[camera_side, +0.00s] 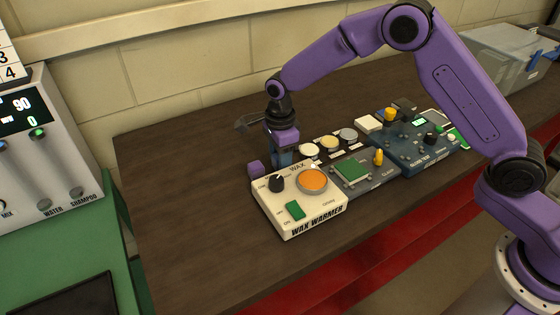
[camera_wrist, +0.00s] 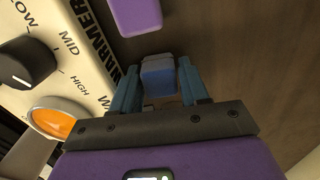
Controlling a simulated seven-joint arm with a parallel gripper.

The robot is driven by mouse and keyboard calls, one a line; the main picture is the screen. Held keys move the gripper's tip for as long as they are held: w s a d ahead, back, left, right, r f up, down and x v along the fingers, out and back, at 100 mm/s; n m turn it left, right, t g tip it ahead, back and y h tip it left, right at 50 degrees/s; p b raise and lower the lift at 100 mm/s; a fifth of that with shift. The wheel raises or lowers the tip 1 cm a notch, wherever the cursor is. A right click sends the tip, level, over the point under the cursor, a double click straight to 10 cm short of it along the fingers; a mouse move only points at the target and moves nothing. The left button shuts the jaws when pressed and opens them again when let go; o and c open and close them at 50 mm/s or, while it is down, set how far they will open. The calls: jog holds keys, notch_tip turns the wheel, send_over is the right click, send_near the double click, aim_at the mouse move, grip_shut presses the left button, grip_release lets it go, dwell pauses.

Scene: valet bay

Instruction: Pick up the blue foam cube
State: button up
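The blue foam cube (camera_wrist: 158,80) shows in the wrist view between the two teal fingers of my gripper (camera_wrist: 158,88). One finger is on each side of it, close to its faces. I cannot tell whether they touch it. In the side view my gripper (camera_side: 283,158) points down behind the cream wax warmer (camera_side: 328,203), low over the table. The cube cannot be made out there; the fingers and the warmer cover that spot.
A purple cube (camera_side: 256,168) lies just left of my gripper; it also shows in the wrist view (camera_wrist: 136,14). Round tins (camera_side: 329,143), a green-topped panel (camera_side: 351,170) and a blue control box (camera_side: 418,145) stand to the right. The brown table (camera_side: 185,215) is clear at left.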

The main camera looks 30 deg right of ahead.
jog(key=c, duration=0.5)
jog(key=shift+r, duration=0.1)
jog(key=shift+r, duration=0.5)
notch_tip(320, 180, up, 2)
jog(key=shift+r, duration=0.15)
jog(key=s+r, duration=0.1)
jog(key=r, duration=0.1)
jog(key=s+d+r, duration=0.1)
jog(key=s, duration=0.1)
jog(key=s+d+r, duration=0.1)
jog(key=r, duration=0.1)
jog(key=shift+s+r, duration=0.3)
jog(key=shift+r, duration=0.05)
jog(key=shift+s+d+r, duration=0.6)
jog(key=shift+s+r, duration=0.05)
jog(key=shift+s, duration=0.75)
jog(key=shift+s+d+r, duration=0.6)
jog(key=shift+s+d, duration=0.05)
jog(key=shift+s, duration=0.7)
jog(key=shift+s+d+r, duration=0.6)
jog(key=shift+s+r, duration=0.05)
jog(key=shift+s, duration=0.75)
